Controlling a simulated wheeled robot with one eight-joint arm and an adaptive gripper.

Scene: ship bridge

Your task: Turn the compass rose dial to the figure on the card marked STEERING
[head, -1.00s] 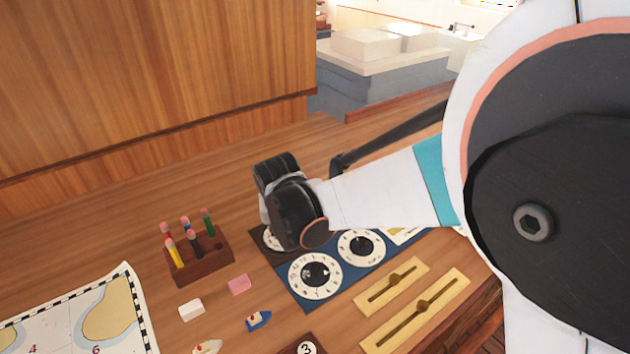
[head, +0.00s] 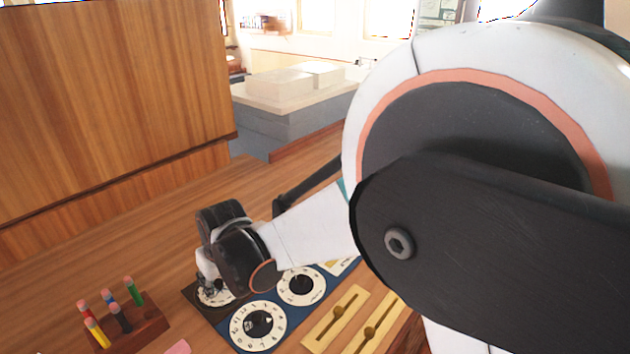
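A blue panel (head: 294,323) carries several round white dials with black centres. The front dial (head: 258,327) and right dial (head: 301,286) show clearly. The left dial (head: 222,301) is mostly covered by my gripper (head: 209,288). My gripper points down over that left dial, its fingertips close to or on it. Contact and finger opening are too small and hidden to judge. I cannot tell which dial is the compass rose. A pale card (head: 343,266) shows partly behind my arm at the panel's right end; its text is unreadable and I cannot identify a STEERING card.
Two brass slider plates (head: 336,318) lie right of the dials. A wooden block (head: 140,331) with several coloured pencils stands at the left front. A pink eraser (head: 177,347) is at the bottom edge. The desk behind the dials is clear. My arm fills the right side.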

